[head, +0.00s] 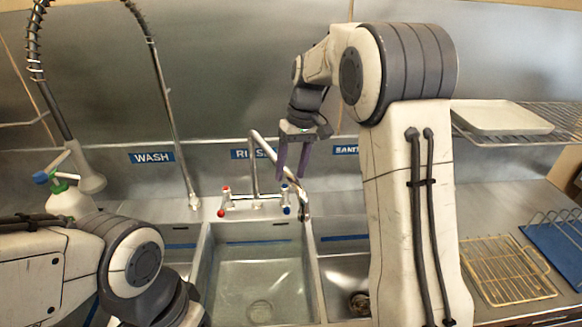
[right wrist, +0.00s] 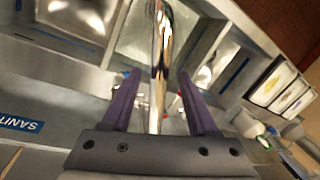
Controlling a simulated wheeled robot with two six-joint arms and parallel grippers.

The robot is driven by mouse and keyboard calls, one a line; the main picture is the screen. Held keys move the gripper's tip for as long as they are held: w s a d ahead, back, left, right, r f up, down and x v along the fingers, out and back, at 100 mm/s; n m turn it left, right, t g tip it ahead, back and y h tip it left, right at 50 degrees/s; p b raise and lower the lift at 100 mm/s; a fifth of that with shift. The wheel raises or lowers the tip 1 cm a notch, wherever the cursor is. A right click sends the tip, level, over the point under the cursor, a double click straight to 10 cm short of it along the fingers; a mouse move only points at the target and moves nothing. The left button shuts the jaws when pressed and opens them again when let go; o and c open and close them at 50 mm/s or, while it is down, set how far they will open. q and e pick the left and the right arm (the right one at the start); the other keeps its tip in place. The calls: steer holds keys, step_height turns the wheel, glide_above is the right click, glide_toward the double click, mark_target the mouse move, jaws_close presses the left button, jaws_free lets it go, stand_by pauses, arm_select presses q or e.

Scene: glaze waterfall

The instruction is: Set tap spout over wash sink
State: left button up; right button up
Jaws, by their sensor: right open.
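The chrome tap spout (head: 269,150) rises behind the middle basin and slopes right, its outlet at the divider between the rinse and sanitize basins. My right gripper (head: 292,177) is open at the spout, pointing down. In the right wrist view the spout (right wrist: 161,50) runs between the two purple fingers of the gripper (right wrist: 158,80), with gaps on both sides. The wash sink (head: 180,236) is at the left, below the WASH label (head: 152,157), mostly hidden by my left arm. My left gripper is out of view.
Red (head: 222,204) and blue (head: 286,203) tap handles flank the spout base. A hanging spray hose (head: 157,75) stands left of it, and a spray bottle (head: 68,200) at far left. A wire rack (head: 506,270) lies on the right counter. The rinse basin (head: 262,270) is empty.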

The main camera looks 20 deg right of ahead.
jaws_close()
stand_by(1.5)
